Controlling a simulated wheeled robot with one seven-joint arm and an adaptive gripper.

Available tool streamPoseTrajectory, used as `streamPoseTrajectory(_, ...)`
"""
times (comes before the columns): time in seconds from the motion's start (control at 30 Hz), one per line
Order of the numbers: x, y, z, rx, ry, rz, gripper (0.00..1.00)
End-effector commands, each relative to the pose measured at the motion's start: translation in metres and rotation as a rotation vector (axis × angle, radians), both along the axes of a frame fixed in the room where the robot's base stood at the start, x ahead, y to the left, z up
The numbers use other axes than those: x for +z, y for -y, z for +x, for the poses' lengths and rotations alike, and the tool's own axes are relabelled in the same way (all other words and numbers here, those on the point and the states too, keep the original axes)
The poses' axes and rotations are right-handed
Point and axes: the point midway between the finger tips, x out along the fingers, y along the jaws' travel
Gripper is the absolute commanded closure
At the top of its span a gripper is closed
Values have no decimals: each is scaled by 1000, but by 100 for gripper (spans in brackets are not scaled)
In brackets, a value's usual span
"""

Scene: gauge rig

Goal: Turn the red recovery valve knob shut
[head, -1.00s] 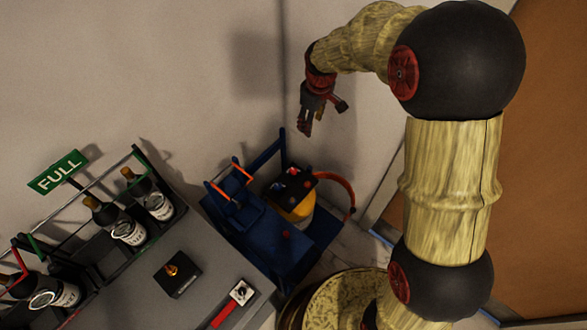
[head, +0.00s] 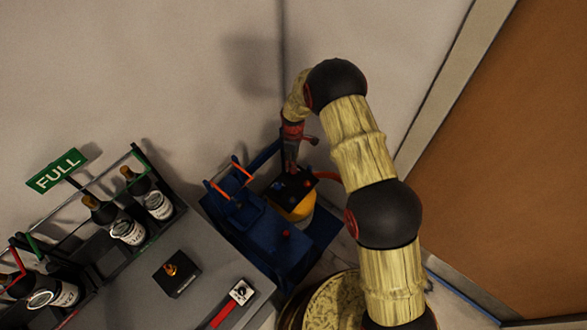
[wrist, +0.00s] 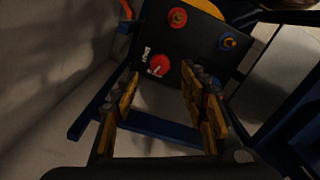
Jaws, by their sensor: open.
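A black panel (wrist: 190,45) carries a round red knob (wrist: 177,18) and a blue knob (wrist: 228,42) in the wrist view. A red disc (wrist: 158,64) with a small white mark beside it also sits on the panel; I cannot tell whether it is a gauge or a knob. My gripper (wrist: 160,72) is open and empty, with the red disc showing between its fingertips. The round red knob lies beyond the tips. In the head view my gripper (head: 291,168) hangs over the back of the panel (head: 293,190) and hides part of it; contact is unclear.
The panel sits above a yellow tank (head: 303,211) on a blue cart (head: 265,232) with orange-tipped handles. A grey bench (head: 190,265) with bottles in racks and a FULL sign (head: 57,171) stands left. Walls close in behind; a brown surface is at right.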

Motion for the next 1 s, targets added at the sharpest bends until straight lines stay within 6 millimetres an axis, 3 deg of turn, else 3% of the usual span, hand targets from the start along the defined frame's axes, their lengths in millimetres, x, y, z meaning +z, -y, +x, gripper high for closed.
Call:
streamPoseTrajectory(0.2, -38, 0, -1, -1, -2, 0, 56)
streamPoseTrajectory(0.4, -57, 0, 0, -1, 0, 0, 56)
streamPoseTrajectory(0.77, -61, 0, 0, -1, 0, 0, 56)
streamPoseTrajectory(1.0, -61, 0, 0, -1, 0, 0, 70)
